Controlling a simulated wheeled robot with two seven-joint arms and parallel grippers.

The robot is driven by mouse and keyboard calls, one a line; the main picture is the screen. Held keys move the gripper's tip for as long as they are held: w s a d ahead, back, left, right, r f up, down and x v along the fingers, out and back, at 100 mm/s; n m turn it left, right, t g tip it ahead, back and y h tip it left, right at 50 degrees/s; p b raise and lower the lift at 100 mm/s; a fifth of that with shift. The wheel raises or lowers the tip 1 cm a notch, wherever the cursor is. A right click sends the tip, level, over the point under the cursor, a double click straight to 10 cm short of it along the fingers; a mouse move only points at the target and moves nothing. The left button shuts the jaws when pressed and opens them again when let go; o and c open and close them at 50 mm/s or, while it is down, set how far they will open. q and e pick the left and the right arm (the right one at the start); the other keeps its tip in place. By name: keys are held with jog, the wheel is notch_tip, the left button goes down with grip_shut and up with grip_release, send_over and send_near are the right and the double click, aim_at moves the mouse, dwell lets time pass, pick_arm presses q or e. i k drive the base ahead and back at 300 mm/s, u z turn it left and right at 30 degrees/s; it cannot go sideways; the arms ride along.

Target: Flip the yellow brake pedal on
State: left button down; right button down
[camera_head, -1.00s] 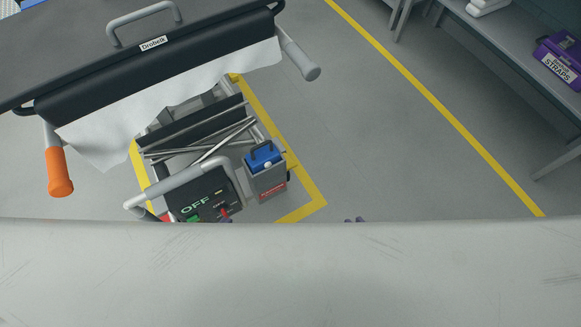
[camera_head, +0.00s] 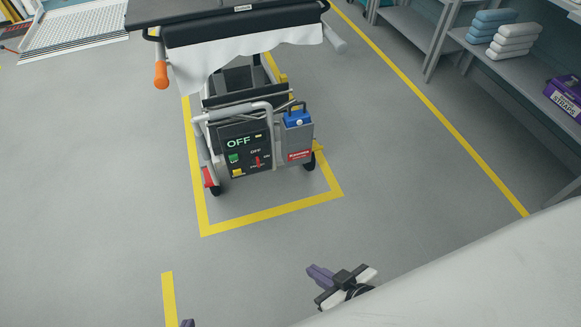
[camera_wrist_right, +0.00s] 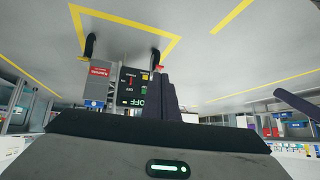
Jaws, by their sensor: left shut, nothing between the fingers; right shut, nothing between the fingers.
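A red pedal (camera_head: 211,178) is by the left caster. A small yellow patch (camera_head: 237,172) is low on the panel. My right gripper (camera_head: 318,272) is shut and empty, over the floor well short of the stretcher; its fingers (camera_wrist_right: 160,95) also show in the right wrist view. My left gripper (camera_head: 187,322) shows only its tip, at the bottom edge.
A blue-topped box (camera_head: 298,122) hangs beside the panel. Shelves (camera_head: 455,40) with folded towels (camera_head: 510,42) and a purple straps box (camera_head: 565,95) stand at the right. A ramp (camera_head: 75,28) is at the far left. The floor between my grippers and the stretcher is clear.

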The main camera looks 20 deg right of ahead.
aim_at(316, 146)
jog(key=z, duration=0.15)
jog(key=i, duration=1.3)
jog(key=z, duration=0.1)
